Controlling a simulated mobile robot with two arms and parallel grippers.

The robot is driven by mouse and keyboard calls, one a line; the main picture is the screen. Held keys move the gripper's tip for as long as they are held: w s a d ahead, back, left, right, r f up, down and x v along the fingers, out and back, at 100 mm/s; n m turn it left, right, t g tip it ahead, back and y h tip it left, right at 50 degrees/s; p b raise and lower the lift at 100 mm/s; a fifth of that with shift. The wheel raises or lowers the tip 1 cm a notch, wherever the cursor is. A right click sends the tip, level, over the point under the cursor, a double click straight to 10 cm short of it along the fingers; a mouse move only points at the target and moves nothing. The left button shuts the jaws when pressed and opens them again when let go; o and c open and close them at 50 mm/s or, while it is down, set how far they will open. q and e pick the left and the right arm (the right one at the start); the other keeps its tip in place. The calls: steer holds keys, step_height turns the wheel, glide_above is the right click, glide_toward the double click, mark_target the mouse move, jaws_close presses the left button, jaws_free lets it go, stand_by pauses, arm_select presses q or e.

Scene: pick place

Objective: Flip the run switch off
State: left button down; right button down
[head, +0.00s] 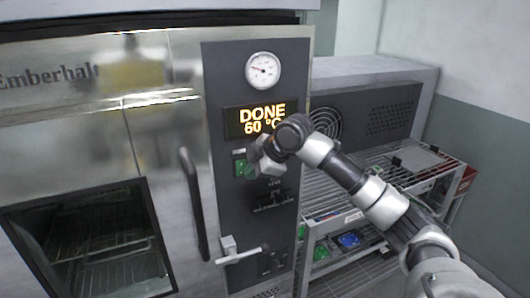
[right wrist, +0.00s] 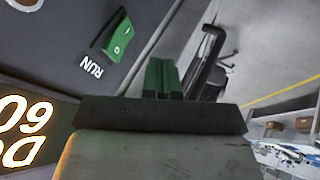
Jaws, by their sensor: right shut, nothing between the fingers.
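The run switch (head: 240,164) is a green rocker on the dark control panel (head: 225,75) of the oven, below the lit display (head: 255,120) reading "DONE 60 °C". In the right wrist view the green switch (right wrist: 119,38) shows beside the word "RUN". Which way it is tilted I cannot tell for sure. My right gripper (head: 258,166) is just right of the switch and partly covers the panel there. In the right wrist view its two green-looking fingers (right wrist: 162,77) are together and empty, apart from the switch in the picture. My left gripper is out of view.
A round gauge (head: 263,70) sits above the display. A long vertical door handle (head: 193,205) is left of the panel, and a lever (head: 242,252) sticks out below. A wire rack cart (head: 405,165) stands to the right, under my right arm.

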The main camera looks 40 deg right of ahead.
mark_target(238, 162)
steer(key=shift+w+d+f+p, duration=0.15)
steer(key=shift+w+p, duration=0.5)
steer(key=shift+w, duration=0.45)
steer(key=shift+w+d+p, duration=0.15)
steer(key=shift+w+p, duration=0.45)
steer(key=shift+w, duration=0.5)
steer(key=shift+w+r, duration=0.2)
steer(key=shift+w, duration=0.05)
steer(key=shift+d, duration=0.15)
steer(key=shift+r, duration=0.1)
steer(key=shift+w+r, duration=0.15)
steer(key=shift+r, duration=0.65)
